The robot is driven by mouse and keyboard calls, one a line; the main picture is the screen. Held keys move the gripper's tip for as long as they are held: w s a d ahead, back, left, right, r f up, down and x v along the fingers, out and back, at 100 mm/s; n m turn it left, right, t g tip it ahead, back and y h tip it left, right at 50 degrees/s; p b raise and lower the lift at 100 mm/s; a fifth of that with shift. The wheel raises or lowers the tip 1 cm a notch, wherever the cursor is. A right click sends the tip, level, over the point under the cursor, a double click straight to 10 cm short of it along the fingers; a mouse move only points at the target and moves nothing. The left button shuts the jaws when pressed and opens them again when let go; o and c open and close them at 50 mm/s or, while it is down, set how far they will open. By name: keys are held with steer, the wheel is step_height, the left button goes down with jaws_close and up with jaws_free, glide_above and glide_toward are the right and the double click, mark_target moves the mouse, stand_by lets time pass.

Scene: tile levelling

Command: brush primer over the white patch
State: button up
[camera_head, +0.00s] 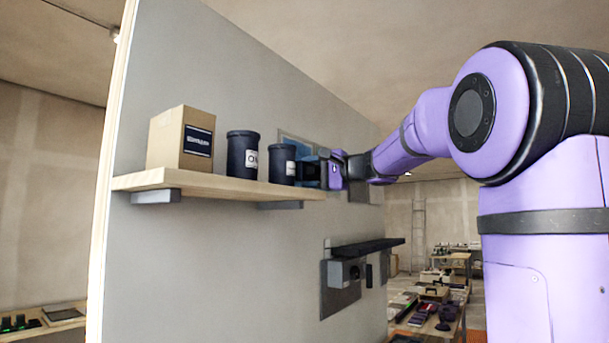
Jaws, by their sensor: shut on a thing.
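My gripper (326,172) is at the wall, just past the right end of the wooden shelf's row of containers. It is shut on a dark blue object (308,169), small and partly hidden by the fingers; I cannot tell whether it is a brush. A pale bluish-grey patch (296,139) shows on the wall behind and above the gripper, partly covered by the jars and gripper. I cannot make out a clearly white patch or any contact of a brush with the wall.
The wooden shelf (225,185) holds a cardboard box (168,137), a larger dark jar (242,155) and a smaller dark jar (281,166), close left of my gripper. A dark lower ledge (367,247) juts from the wall below. Cluttered tables stand at back right.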

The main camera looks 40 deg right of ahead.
steer(key=shift+s, duration=0.1)
steer(key=shift+v, duration=1.4)
